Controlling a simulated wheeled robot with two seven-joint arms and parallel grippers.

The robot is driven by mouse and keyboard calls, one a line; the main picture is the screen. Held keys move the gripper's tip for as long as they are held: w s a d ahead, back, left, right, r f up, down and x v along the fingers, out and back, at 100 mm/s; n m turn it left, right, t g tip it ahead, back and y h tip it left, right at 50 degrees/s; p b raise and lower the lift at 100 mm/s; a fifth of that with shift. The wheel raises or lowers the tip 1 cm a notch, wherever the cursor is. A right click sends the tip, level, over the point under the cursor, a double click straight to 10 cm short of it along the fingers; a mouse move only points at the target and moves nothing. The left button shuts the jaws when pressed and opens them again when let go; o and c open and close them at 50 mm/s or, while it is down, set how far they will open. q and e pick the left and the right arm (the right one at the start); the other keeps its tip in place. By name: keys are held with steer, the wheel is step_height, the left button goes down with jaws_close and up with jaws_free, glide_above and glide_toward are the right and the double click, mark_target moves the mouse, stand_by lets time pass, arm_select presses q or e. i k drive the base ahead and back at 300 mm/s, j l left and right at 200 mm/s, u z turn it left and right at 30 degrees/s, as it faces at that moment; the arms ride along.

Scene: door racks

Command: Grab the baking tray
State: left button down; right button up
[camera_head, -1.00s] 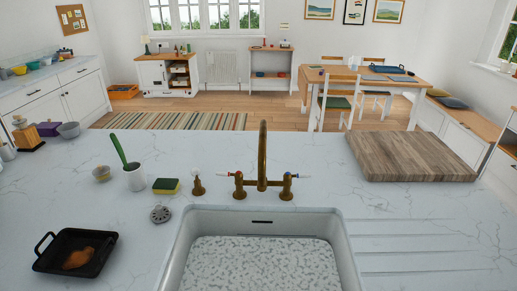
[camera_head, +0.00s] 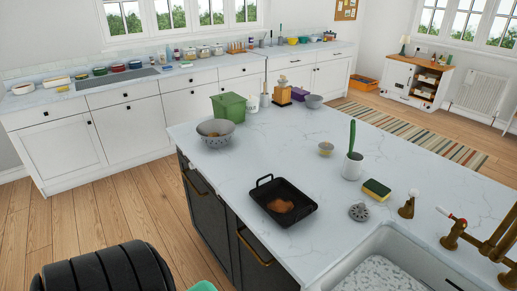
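The black baking tray (camera_head: 270,192) lies flat on the white marble island worktop, near its left front edge. A brown piece of food (camera_head: 281,206) sits inside it. One raised handle shows at its far left end. Neither of my grippers is in view, and nothing is touching the tray. A black ribbed shape and a bit of teal show at the bottom left, apart from the tray.
A grey colander (camera_head: 215,131) and a green box (camera_head: 229,107) stand behind the tray. A drain strainer (camera_head: 358,212), sponge (camera_head: 376,190), white pot (camera_head: 352,167) and sink (camera_head: 385,244) lie to its right. Wooden floor (camera_head: 110,215) is open left of the island.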

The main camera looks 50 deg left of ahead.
mark_target(283, 202)
steer(key=u, duration=1.35)
steer(key=i+j, duration=0.2)
steer(key=j, duration=0.2)
steer(key=i+j+z, duration=0.1)
steer(key=j, duration=0.25)
steer(key=i+j, duration=0.25)
steer(key=j, duration=0.15)
steer(key=i+j, duration=0.15)
steer(key=j, duration=0.25)
steer(key=z, duration=0.05)
